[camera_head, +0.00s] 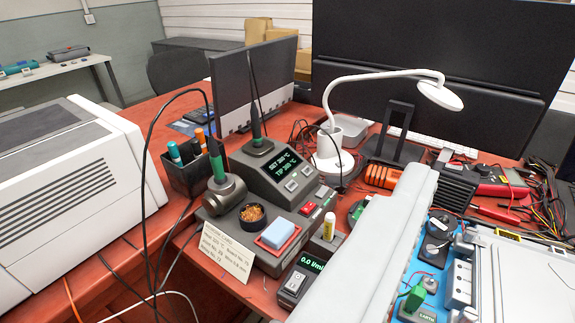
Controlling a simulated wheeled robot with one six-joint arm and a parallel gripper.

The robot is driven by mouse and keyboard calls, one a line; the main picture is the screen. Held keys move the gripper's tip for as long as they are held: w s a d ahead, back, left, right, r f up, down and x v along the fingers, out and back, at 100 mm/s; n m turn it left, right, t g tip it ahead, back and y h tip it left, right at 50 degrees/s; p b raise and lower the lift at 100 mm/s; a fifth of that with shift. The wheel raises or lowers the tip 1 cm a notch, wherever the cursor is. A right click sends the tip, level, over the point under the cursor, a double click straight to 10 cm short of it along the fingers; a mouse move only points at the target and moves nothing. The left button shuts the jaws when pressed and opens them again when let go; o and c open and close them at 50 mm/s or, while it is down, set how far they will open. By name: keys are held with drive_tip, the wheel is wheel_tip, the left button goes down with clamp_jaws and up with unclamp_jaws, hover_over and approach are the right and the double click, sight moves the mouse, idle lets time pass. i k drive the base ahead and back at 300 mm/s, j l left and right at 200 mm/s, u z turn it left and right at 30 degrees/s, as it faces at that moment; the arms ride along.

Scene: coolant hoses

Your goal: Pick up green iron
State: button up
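A soldering iron with a green handle (216,160) stands nearly upright in a dark holder (225,195) at the left of the soldering station. A thin black cable rises from its top and loops to the left. Its tip is hidden in the holder. A second dark green upright part (254,122) stands on top of the station (275,172), whose display shows set and tip temperatures. My gripper's fingers cannot be made out in this view.
A pen cup (190,178) stands close left of the iron, beside a large white machine (70,190). A white lamp (335,150) and monitors stand behind. Loose cables hang at the front left.

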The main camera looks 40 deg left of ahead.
sight(220, 178)
drive_tip(key=u, duration=1.2)
